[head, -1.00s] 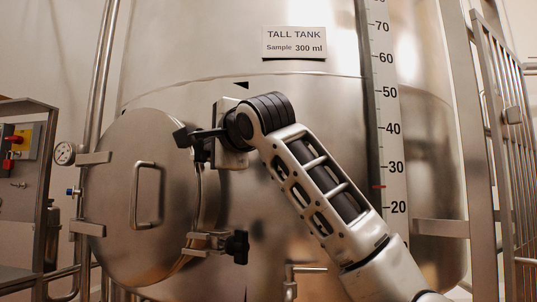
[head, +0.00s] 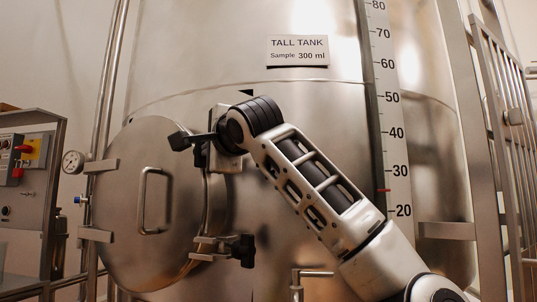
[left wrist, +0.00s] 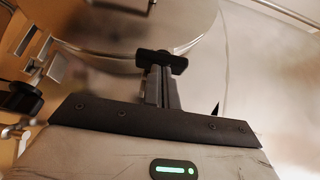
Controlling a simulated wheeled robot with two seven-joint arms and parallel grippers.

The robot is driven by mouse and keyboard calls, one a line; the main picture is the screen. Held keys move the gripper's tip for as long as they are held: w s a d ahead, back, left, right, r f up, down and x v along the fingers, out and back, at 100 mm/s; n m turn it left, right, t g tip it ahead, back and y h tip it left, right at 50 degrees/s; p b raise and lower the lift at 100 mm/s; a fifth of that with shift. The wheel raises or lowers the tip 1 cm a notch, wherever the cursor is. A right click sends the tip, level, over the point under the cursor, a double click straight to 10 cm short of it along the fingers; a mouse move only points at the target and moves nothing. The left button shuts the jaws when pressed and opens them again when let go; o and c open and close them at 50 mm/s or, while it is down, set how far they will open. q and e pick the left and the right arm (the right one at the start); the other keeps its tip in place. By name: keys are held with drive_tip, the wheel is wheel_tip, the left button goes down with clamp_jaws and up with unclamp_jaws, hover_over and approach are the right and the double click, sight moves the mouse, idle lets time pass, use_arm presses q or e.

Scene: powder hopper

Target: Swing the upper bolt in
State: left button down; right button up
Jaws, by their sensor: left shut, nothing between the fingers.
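The round steel hatch (head: 125,215) of the tank has a bar handle (head: 142,200); its curved rim shows in the left wrist view (left wrist: 195,25). The lower bolt (head: 240,250), with a black knob and steel clamp, sits at the hatch's lower right edge; its dark knob also shows in the left wrist view (left wrist: 22,98). My left gripper (head: 180,141) is shut and empty, pointing left in front of the hatch's upper right edge. Its dark fingertips (left wrist: 161,62) are together. I cannot make out the upper bolt; the gripper and wrist cover that area. My right gripper is not in view.
A control panel (head: 28,155) stands at far left, with a gauge (head: 73,161) beside the hatch. A level scale (head: 397,130) and a railing (head: 500,130) are at the right. A small pipe valve (head: 305,274) sticks out below.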

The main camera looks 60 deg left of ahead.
use_arm(q)
drive_tip(key=shift+s+a+r, duration=0.1)
drive_tip(key=shift+s, duration=0.35)
drive_tip(key=s+d+b, duration=0.1)
drive_tip(key=s+d, duration=0.3)
drive_tip(key=d, duration=0.6)
drive_tip(key=shift+d, duration=0.4)
